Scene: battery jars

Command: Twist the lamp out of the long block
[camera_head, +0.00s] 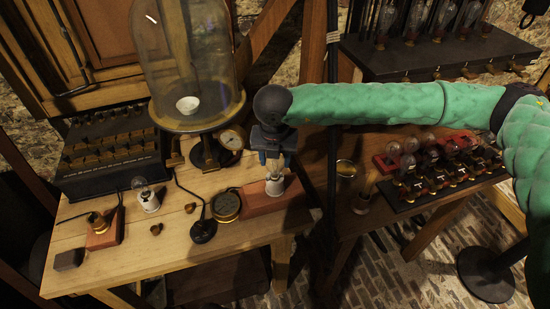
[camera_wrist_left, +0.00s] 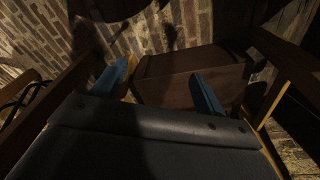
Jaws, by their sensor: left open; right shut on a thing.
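The long block (camera_head: 252,201) is a reddish wooden bar lying at the right front part of the wooden table in the head view. The lamp (camera_head: 274,184), clear glass with a pale base, stands upright at the block's right part. My right gripper (camera_head: 275,158) points down from above with its blue fingers shut on the lamp's glass. Whether the base is fully seated in the block I cannot tell. My left gripper (camera_wrist_left: 160,88) shows only in the left wrist view, with its blue fingers apart and nothing between them.
A large glass dome (camera_head: 196,60) on a dark stand rises just left of my right gripper. A round dark dial (camera_head: 226,206) lies left of the block. A small bulb (camera_head: 147,198) and a red block (camera_head: 104,232) stand further left. Several bulbs fill a rack (camera_head: 440,185) at right.

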